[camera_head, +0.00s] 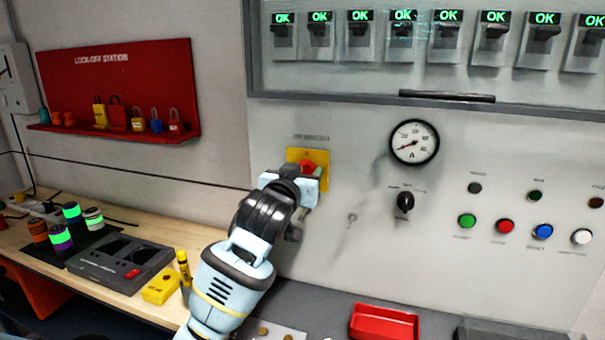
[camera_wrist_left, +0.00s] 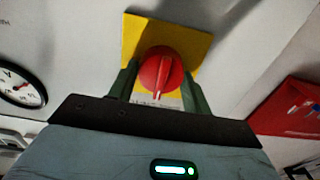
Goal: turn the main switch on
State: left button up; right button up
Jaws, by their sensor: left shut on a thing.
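The main switch is a red rotary knob (camera_head: 307,167) on a yellow plate (camera_head: 322,157) on the grey panel. In the left wrist view the red knob (camera_wrist_left: 161,72) stands on the yellow plate (camera_wrist_left: 190,42), with a pale line along its ridge. My left gripper (camera_head: 298,180) is at the knob, its body covering the lower part of the plate in the head view. In the left wrist view the dark green fingers of my left gripper (camera_wrist_left: 160,85) are on both sides of the knob, shut on it. My right gripper is not in view.
A gauge (camera_head: 414,142) and a black selector (camera_head: 405,202) sit right of the switch, with coloured buttons further right. A red lock-off station (camera_head: 150,75) hangs on the left wall. A red tray (camera_head: 383,323) and a yellow device (camera_head: 161,286) lie below.

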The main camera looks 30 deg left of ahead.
pick_arm(q)
jog(key=shift+m, duration=0.4)
jog(key=m, duration=0.3)
jog(key=shift+d+m, duration=0.1)
jog(key=shift+m, duration=0.3)
jog(key=m, duration=0.4)
jog(key=shift+m, duration=0.3)
jog(key=m, duration=0.4)
jog(key=shift+w+d+f, duration=0.1)
jog(key=shift+f, duration=0.05)
jog(key=shift+f+m, duration=0.1)
jog(key=shift+m, duration=2.4)
jog(key=o, duration=1)
jog(key=shift+c, duration=0.2)
